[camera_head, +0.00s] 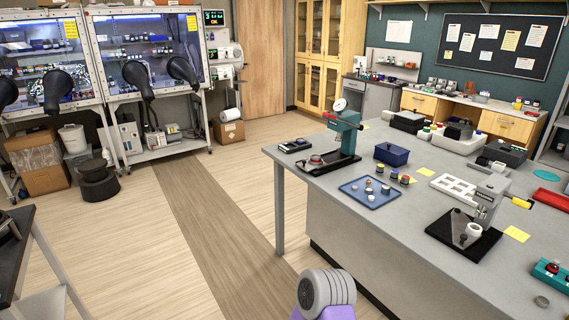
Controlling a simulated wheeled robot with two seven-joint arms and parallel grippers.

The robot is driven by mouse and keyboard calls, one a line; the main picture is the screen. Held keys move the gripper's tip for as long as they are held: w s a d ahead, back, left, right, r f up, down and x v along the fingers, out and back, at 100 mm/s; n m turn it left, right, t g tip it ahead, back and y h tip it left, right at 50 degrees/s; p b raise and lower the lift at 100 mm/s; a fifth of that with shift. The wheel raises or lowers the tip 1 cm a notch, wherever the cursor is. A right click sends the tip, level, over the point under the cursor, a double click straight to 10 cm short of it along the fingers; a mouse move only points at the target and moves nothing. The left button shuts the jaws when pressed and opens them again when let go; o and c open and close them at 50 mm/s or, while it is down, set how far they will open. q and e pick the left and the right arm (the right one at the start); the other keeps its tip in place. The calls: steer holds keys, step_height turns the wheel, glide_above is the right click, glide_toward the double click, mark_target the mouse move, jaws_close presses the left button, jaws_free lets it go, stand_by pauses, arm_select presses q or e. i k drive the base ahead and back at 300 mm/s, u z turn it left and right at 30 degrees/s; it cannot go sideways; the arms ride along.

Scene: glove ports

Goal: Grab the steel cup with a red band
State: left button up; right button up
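I cannot clearly pick out a steel cup with a red band in the head view. Small round metal and white pieces lie in the blue tray (352,196) on the grey bench, too small to show a band. A small dark and reddish round piece (316,159) sits at the foot of the green press (346,140). Several small jars with coloured lids (394,174) stand beside the tray. Neither of my grippers shows; a grey and purple part at the bottom centre looks like one of my arm links.
The long grey bench (300,182) fills the right side. A black plate (445,240) with a metal device and a dark blue box (391,154) stand on it. Glove boxes (150,50) line the back left. A dark table (14,250) is at the left edge. Open floor lies between.

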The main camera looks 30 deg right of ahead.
mark_target(314, 158)
steer(key=u, duration=0.2)
steer(key=i, duration=1.45)
steer(key=z, duration=0.9)
steer(key=i, duration=1.25)
steer(key=z, duration=1.2)
